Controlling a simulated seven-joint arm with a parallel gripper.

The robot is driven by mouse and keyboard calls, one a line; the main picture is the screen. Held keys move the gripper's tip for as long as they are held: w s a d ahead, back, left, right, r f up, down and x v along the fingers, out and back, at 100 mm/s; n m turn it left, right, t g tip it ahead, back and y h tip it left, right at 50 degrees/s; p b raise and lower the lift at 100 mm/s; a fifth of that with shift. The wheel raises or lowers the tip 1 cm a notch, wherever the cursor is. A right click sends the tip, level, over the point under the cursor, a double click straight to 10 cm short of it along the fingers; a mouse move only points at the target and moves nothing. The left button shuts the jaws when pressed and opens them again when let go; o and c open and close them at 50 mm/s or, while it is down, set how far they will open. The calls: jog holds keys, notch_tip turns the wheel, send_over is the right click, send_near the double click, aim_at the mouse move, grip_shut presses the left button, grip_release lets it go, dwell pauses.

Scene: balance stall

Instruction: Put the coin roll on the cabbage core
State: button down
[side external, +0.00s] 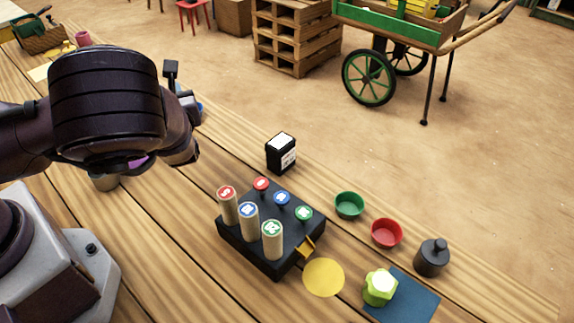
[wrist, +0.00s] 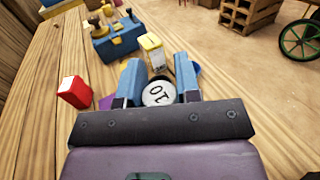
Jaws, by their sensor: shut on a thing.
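In the wrist view, my gripper (wrist: 158,78) is shut on a round thing with a white end face marked "10", which looks like the coin roll (wrist: 158,94). Its length below the face is hidden. In the side view, my arm hides the fingers and the held thing at the upper left. A yellow-green, faceted piece with a white top, which looks like the cabbage core (side external: 380,287), stands on a blue mat (side external: 412,297) at the lower right. It is well apart from my gripper.
A black rack (side external: 268,252) with several numbered cylinders and knobs stands mid-table. A black box (side external: 281,153), green bowl (side external: 349,205), red bowl (side external: 386,232), dark weight (side external: 432,258) and yellow disc (side external: 323,278) surround it. A red box (wrist: 74,92) and clear yellow-topped container (wrist: 154,52) are near my gripper.

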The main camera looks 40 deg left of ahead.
notch_tip(320, 180, up, 11)
jog(key=w+d+f+m+t+h, duration=0.1)
jog(key=d+f+m+t+h, duration=0.2)
jog(key=d, duration=0.4)
jog(key=d+m+t+h, duration=0.3)
jog(key=d+h, duration=0.2)
jog(key=d, duration=0.3)
jog(key=w+d+f+m+t+h, duration=0.1)
jog(key=d+f+m+t+h, duration=0.15)
jog(key=d, duration=0.45)
jog(key=s+d+r+m+h, duration=0.35)
jog(key=d+h, duration=0.25)
jog(key=d, duration=0.3)
jog(key=s+d+r+m+h, duration=0.2)
jog(key=s+d+m+h, duration=0.3)
jog(key=d+h, duration=0.3)
send_over(392, 277)
jog(key=shift+m+g+y, duration=0.25)
jog(key=shift+m+y, duration=0.05)
jog(key=shift+y, duration=0.05)
notch_tip(392, 277, down, 15)
jog(key=shift+a+f, duration=0.1)
jog(key=shift+f, duration=1.55)
